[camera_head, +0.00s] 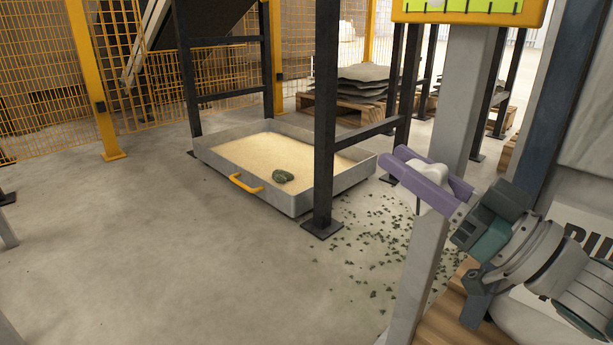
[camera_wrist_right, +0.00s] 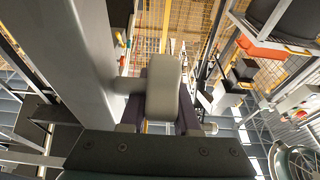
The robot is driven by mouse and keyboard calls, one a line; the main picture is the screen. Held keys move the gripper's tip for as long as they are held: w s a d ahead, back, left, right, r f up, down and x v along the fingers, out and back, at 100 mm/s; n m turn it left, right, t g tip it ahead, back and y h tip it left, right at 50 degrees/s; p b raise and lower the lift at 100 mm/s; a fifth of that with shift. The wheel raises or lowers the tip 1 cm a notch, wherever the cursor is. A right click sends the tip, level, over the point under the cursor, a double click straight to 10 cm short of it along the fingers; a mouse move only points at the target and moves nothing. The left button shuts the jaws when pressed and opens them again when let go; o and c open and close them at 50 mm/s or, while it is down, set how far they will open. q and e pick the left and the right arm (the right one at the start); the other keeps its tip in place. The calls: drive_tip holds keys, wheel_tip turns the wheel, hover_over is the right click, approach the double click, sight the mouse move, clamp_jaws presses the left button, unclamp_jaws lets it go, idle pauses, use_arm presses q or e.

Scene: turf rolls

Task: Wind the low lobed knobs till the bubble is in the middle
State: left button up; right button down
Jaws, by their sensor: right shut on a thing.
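A pale, rounded knob (camera_head: 428,172) sits on the grey post (camera_head: 468,95) at the right of the head view. My right gripper (camera_head: 393,159), with purple fingers, is shut on this knob, one finger on each side. In the right wrist view the knob (camera_wrist_right: 164,88) is close in front, joined to the post (camera_wrist_right: 75,55) by a short stem. The fingers hide part of it. A yellow-green level vial (camera_head: 475,5) with dark marks sits in a yellow housing at the top edge. A pale spot shows near its left end; the cut-off view does not show whether it is the bubble. My left gripper is out of view.
A shallow metal tray (camera_head: 292,200) of pale grains, with a yellow handle and a dark green lump, lies on the floor. A black frame leg (camera_head: 325,120) stands beside it. Green scraps litter the floor. Stacked slabs (camera_head: 364,77) on a pallet are behind.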

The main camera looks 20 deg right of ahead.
drive_tip(key=t+b, duration=0.1)
drive_tip(key=b, duration=0.1)
drive_tip(key=shift+s+d+f+t+y+b, duration=0.1)
drive_tip(key=shift+s+f+t+y+b, duration=0.05)
drive_tip(key=shift+t+y+b, duration=0.2)
drive_tip(key=shift+s+r+t+y+b, duration=0.15)
drive_tip(key=shift+r+t+y+b, duration=0.2)
drive_tip(key=shift+t+b, duration=0.35)
drive_tip(key=c, duration=0.6)
unclamp_jaws()
drive_tip(key=shift+c, duration=0.2)
drive_tip(key=v, duration=1)
drive_tip(key=shift+p, duration=0.45)
